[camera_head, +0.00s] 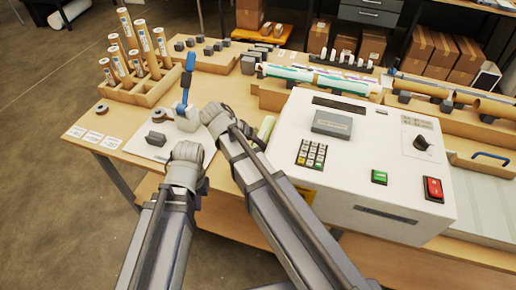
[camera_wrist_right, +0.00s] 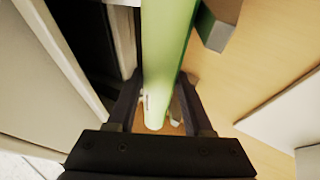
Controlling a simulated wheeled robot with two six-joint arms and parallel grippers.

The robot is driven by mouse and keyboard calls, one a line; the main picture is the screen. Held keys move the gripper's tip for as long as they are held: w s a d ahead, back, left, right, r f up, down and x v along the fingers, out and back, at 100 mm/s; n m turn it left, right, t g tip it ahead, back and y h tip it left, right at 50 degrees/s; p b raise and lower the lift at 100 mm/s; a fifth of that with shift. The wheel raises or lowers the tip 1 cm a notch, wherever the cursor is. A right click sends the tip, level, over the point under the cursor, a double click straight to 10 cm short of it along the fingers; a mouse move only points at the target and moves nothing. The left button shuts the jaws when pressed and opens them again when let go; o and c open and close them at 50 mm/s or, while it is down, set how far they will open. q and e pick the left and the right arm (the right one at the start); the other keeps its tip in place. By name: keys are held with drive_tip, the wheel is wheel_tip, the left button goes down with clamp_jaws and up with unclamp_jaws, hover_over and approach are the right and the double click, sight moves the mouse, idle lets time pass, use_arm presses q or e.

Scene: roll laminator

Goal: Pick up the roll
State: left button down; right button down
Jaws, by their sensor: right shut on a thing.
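The pale green roll (camera_wrist_right: 168,50) runs lengthwise between the two dark fingers of my right gripper (camera_wrist_right: 158,112) in the right wrist view. My right gripper is shut on it. In the head view, a short pale green piece of the roll (camera_head: 266,129) shows beside the white laminator (camera_head: 345,165); my right arm hides most of that area. My left arm's wrist (camera_head: 186,165) is over the table's front left part, near a white sheet. Its fingers are hidden behind the wrist, so their opening cannot be told.
A wooden rack (camera_head: 148,92) with several upright rolls stands at the back left. A white device with a blue lever (camera_head: 187,78) and a grey block (camera_head: 156,139) are near my arms. More rolls lie in wooden holders (camera_head: 310,78) behind the laminator.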

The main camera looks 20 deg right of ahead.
sight(255, 145)
drive_tip(key=shift+r, duration=0.15)
wheel_tip(255, 145, up, 10)
drive_tip(key=p, duration=1)
